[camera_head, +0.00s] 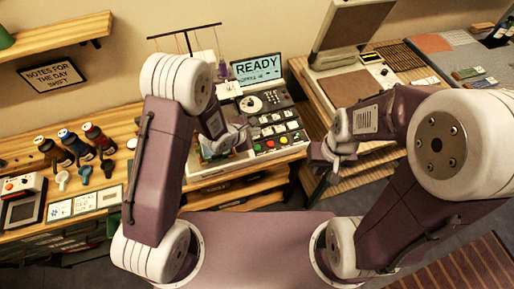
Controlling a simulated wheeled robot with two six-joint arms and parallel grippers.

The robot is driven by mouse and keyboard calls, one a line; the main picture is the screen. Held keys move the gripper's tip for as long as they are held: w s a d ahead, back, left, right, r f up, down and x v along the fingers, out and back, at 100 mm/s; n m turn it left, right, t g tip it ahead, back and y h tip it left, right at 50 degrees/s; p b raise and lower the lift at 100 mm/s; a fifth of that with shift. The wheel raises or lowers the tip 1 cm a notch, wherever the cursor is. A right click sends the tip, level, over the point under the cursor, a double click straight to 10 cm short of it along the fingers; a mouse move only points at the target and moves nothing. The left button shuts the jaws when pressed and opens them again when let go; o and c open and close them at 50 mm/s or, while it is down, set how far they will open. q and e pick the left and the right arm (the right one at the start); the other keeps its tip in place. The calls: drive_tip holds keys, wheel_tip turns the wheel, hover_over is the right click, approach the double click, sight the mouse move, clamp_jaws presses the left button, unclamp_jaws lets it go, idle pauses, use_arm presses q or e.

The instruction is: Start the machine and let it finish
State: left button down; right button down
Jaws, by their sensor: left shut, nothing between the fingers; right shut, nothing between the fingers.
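A machine with a dark control panel (262,104) stands on the middle table. Its screen (256,68) reads READY, with smaller text below. The panel has a round dial and several small coloured buttons, with a red button (270,143) near its front edge. My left gripper (239,138) is shut and empty over the machine's left part, beside the panel's buttons, and hides some of the surface under it. I cannot tell whether it touches anything. My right gripper (322,158) is shut and empty, apart from the machine, to its right.
A thread stand (185,32) rises behind my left arm. At the right, a device with a raised lid (350,25) stands on another table. Bottles (70,140), scoops, cards (85,202) and a small box with a screen (21,208) stand on the left table.

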use_arm(q)
drive_tip(key=b, duration=0.7)
hover_over(256, 149)
wheel_tip(256, 149, down, 7)
drive_tip(key=shift+a+f, duration=0.1)
drive_tip(key=shift+f, duration=0.35)
drive_tip(key=shift+f, duration=0.1)
idle(1.0)
drive_tip(key=shift+f, duration=0.35)
